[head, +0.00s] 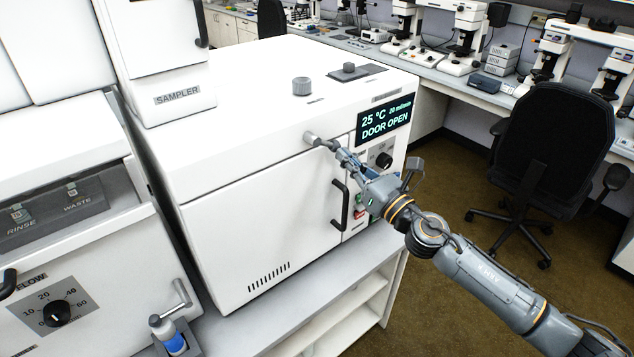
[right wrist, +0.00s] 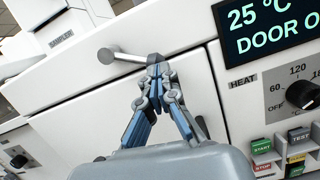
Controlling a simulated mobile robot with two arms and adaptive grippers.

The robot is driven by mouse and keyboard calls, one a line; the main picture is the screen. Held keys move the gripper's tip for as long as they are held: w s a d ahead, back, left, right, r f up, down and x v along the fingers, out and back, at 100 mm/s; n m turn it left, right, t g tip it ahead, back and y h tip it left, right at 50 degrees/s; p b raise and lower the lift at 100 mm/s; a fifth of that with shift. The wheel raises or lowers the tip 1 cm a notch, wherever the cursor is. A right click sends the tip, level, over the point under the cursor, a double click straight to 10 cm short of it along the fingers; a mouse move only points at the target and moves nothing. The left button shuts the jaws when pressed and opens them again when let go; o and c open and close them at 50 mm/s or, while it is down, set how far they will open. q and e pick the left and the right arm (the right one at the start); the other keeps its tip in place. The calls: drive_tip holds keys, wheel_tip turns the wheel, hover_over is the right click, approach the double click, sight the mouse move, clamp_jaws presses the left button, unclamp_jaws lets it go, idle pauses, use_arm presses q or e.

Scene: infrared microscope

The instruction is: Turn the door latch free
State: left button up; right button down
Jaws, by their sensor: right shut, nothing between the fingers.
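The door latch (head: 312,138) is a grey metal lever with a round hub at the top edge of the white oven's door (head: 262,215). In the right wrist view the latch (right wrist: 128,57) lies nearly level, and its right end meets my fingertips. My right gripper (head: 335,146) is shut with nothing between its fingers. Its tips (right wrist: 155,62) are at the latch's free end, touching or very close; I cannot tell which. The door looks flush with the front, while the display (head: 384,122) reads "DOOR OPEN". My left gripper is out of view.
A black door handle (head: 340,205) stands out below my right gripper. A heat dial (head: 383,160) and coloured buttons sit on the panel to the right. A sampler (head: 165,60) rises at the left. Open floor and a black chair (head: 548,145) are at the right.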

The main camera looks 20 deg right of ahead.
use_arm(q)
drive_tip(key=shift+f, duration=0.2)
use_arm(e)
drive_tip(key=shift+w+d+r+n+y, duration=0.15)
drive_tip(key=shift+r+n+y, duration=0.1)
drive_tip(key=shift+n, duration=0.3)
drive_tip(key=shift+d+r+n+y, duration=0.15)
drive_tip(key=shift+r+n, duration=0.1)
drive_tip(key=shift+n, duration=0.3)
idle(1.6)
